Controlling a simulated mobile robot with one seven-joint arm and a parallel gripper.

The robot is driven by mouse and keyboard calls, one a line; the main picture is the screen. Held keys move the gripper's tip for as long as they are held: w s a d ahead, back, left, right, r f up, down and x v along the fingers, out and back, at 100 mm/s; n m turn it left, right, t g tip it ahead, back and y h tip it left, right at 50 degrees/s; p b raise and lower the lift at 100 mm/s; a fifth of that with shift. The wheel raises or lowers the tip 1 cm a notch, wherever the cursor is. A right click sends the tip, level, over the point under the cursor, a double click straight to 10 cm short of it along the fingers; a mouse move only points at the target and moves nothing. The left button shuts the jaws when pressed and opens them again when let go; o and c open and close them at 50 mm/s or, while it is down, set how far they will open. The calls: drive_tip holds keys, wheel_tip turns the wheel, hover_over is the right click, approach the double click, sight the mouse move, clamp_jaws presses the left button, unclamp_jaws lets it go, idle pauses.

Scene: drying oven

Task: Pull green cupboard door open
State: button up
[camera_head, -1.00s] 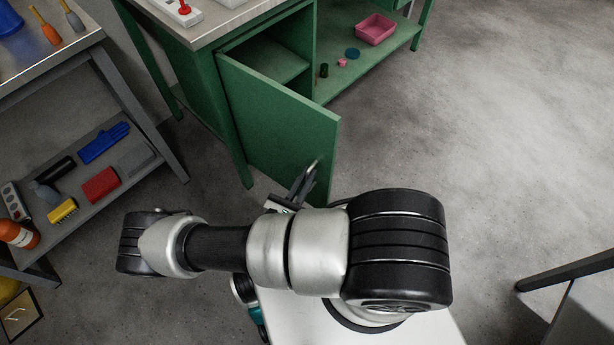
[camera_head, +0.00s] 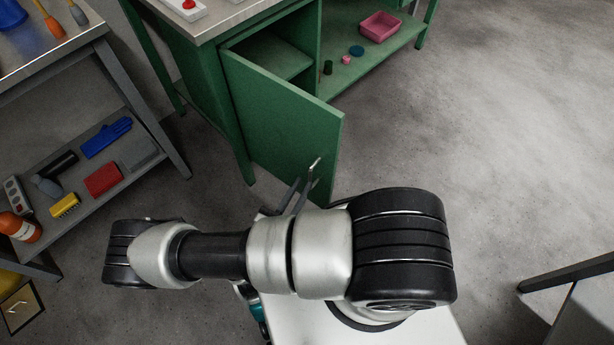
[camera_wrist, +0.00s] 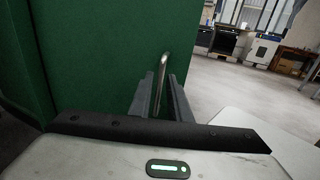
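The green cupboard door (camera_head: 285,125) stands swung out from the green cupboard, with the dark inside and a shelf visible behind it. Its thin metal handle (camera_head: 314,165) is near the door's free edge. My gripper (camera_head: 305,181) is at the handle, partly hidden by my arm. In the wrist view, the fingers (camera_wrist: 163,88) stand apart with the handle (camera_wrist: 164,66) between them, and a gap shows beside it. The door (camera_wrist: 95,60) fills the left of that view.
A grey shelf rack (camera_head: 130,165) with tools and bottles stands at the left. A pink bin (camera_head: 380,26) sits on the green bench's lower shelf. The floor (camera_head: 470,110) right of the door is clear. A dark-edged piece of furniture (camera_head: 565,275) is at lower right.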

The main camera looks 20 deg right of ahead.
drive_tip(key=b+v, duration=0.2)
drive_tip(key=v, duration=1)
drive_tip(key=shift+w+r, duration=0.1)
drive_tip(key=w+r+m+g+y, duration=0.25)
drive_tip(key=r+m+g, duration=0.5)
drive_tip(key=r, duration=0.45)
drive_tip(key=w+r+m+g+y, duration=0.2)
drive_tip(key=w+r+m+g, duration=0.3)
drive_tip(key=r+m, duration=0.55)
drive_tip(key=s+d+r+m+t+y, duration=0.3)
drive_tip(key=d+r+m+y, duration=0.15)
drive_tip(key=r, duration=0.75)
drive_tip(key=s+d+r+m+t+y, duration=0.35)
drive_tip(key=d+r+m, duration=0.2)
drive_tip(key=r, duration=0.65)
wheel_tip(320, 180, up, 27)
drive_tip(key=n+g+p, duration=0.1)
drive_tip(key=p, duration=2.7)
drive_tip(key=shift+w+r, duration=0.15)
drive_tip(key=shift+w, duration=0.3)
